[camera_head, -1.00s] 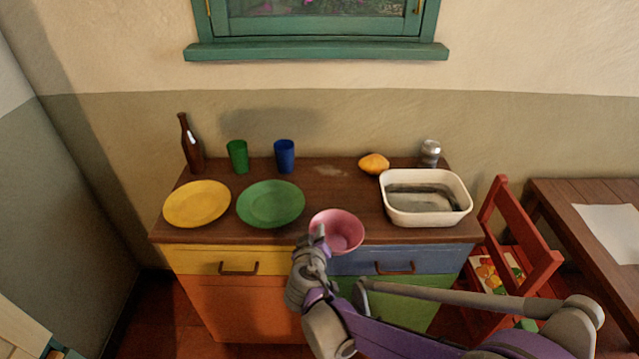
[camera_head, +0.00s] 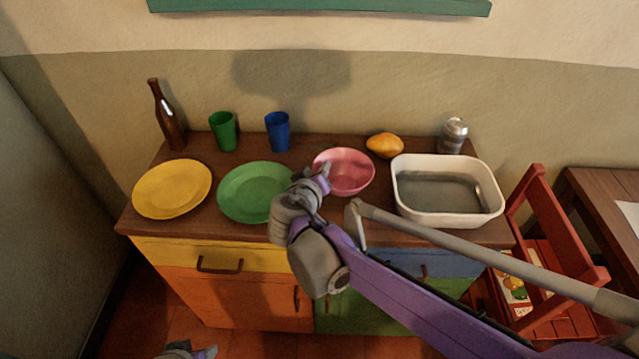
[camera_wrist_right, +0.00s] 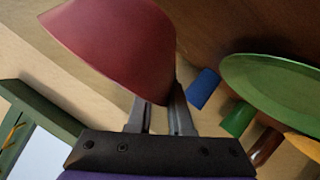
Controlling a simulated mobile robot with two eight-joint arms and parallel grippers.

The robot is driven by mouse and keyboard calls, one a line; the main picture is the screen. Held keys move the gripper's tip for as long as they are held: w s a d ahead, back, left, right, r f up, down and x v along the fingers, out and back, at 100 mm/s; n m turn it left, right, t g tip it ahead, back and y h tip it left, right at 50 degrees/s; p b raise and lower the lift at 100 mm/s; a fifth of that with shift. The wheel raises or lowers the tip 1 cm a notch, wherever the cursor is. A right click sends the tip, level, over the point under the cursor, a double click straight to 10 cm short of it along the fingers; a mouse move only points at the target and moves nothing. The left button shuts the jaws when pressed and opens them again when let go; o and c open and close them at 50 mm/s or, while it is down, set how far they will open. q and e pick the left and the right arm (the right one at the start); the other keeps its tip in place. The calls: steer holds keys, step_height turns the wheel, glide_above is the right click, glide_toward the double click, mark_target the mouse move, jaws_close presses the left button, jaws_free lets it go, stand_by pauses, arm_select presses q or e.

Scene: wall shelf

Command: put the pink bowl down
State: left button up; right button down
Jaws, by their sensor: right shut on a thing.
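The pink bowl (camera_head: 346,173) is upright over the middle of the cabinet top (camera_head: 370,215), between the green plate and the white basin. My right gripper (camera_head: 322,178) is shut on the bowl's near left rim. In the right wrist view the bowl (camera_wrist_right: 112,45) sits between the fingers (camera_wrist_right: 158,112) and fills the upper left. I cannot tell whether its base touches the wood. My left gripper (camera_head: 188,350) shows only in part at the bottom edge, far from the bowl; its jaws are not clear.
A green plate (camera_head: 252,192) and a yellow plate (camera_head: 172,188) lie to the left. A bottle (camera_head: 166,118), green cup (camera_head: 223,131), blue cup (camera_head: 278,132), orange fruit (camera_head: 385,145) and can (camera_head: 453,136) stand behind. A white basin (camera_head: 447,215) is at right, near a red chair (camera_head: 545,245).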

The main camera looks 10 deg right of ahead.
steer(key=shift+f+b, duration=0.55)
steer(key=shift+f, duration=2.35)
steer(key=shift+f, duration=0.15)
steer(key=c, duration=0.8)
jaws_free()
